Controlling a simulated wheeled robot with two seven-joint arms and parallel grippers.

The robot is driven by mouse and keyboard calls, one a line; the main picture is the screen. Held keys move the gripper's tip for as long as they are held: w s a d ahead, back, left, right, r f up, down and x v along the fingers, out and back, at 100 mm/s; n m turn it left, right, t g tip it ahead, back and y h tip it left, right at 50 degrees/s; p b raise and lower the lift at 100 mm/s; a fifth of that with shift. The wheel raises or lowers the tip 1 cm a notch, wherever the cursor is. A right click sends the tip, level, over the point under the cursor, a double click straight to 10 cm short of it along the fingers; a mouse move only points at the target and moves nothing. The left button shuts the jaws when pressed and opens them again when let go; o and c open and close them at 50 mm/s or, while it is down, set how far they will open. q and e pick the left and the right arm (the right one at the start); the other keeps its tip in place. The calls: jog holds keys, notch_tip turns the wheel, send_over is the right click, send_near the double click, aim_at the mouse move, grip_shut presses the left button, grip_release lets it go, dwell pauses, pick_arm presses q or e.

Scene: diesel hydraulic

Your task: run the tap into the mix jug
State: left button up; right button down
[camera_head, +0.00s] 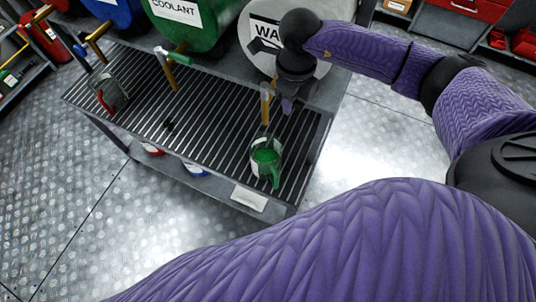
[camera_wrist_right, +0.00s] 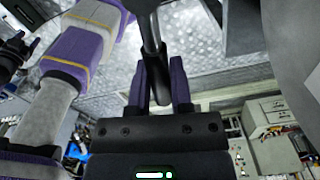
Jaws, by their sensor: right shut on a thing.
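A jug with a green handle (camera_head: 265,157) stands upright on the slatted grille below the tap of the white-fronted drum (camera_head: 262,62), labelled "WA...". Green shows in its mouth. The tap's tan spout (camera_head: 266,108) hangs just above the jug; I cannot make out a stream. My right gripper (camera_head: 287,105) is beside this tap, shut on what appears to be its handle, mostly hidden by the gripper in the head view. In the right wrist view a dark rod (camera_wrist_right: 152,32) runs down to the gripper's purple fingers (camera_wrist_right: 165,82). My left gripper cannot be made out.
A green coolant drum (camera_head: 195,25) and a blue drum (camera_head: 112,10) with taps stand to the left. A grey jug with a red handle (camera_head: 112,93) stands at the grille's left. The bench's slatted grille (camera_head: 205,110) is otherwise mostly clear. My purple arm fills the lower right.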

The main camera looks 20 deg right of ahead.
jog(key=a+m, duration=0.1)
jog(key=m, duration=0.1)
jog(key=a+m, duration=0.1)
jog(key=m, duration=0.1)
jog(key=s+a+m, duration=0.1)
jog(key=a+m, duration=0.1)
jog(key=m, duration=0.1)
dwell(7.3)
